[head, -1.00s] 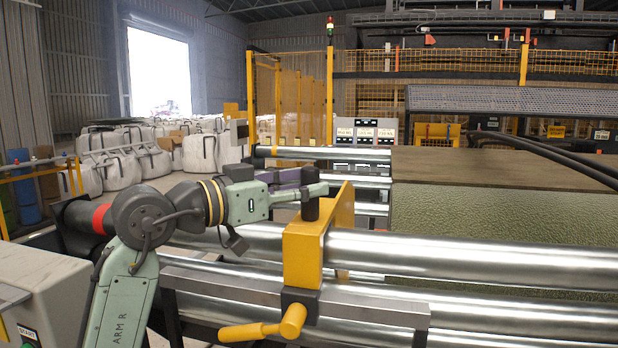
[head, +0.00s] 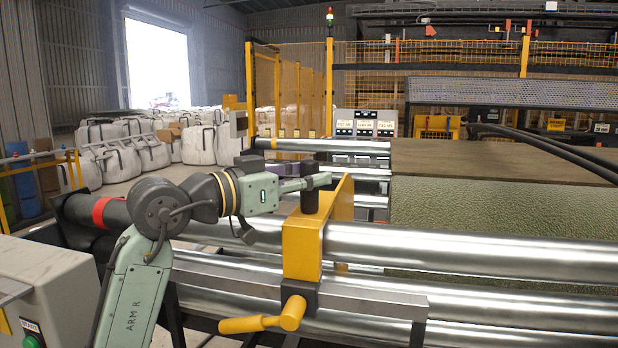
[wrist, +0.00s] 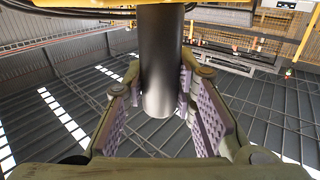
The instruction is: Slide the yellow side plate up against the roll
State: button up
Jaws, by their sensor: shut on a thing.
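The yellow side plate (head: 303,248) stands upright on the steel rollers, with a black upright post (head: 310,201) on its top. My gripper (head: 306,184) is shut on this post; in the wrist view, the dark post (wrist: 160,75) stands between my two purple-padded fingers. The roll, a block of green turf with a brown top (head: 490,213), lies to the right of the plate. A gap shows between the plate and the roll's left side. A yellow clamp handle (head: 262,322) sticks out at the plate's foot. The far finger is partly hidden in the head view.
Steel rollers (head: 480,250) run left to right beneath the plate and roll. A grey square bar (head: 375,299) crosses in front. A grey control box (head: 45,290) stands at lower left. Black hoses (head: 545,148) hang over the roll. White bags stand far behind.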

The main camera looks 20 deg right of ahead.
grip_shut()
jog(key=s+d, duration=0.7)
jog(key=d, duration=0.3)
jog(key=shift+b, duration=0.3)
jog(key=shift+d, duration=0.1)
jog(key=o, duration=0.8)
grip_release()
jog(key=shift+w, duration=0.1)
jog(key=shift+o, duration=0.2)
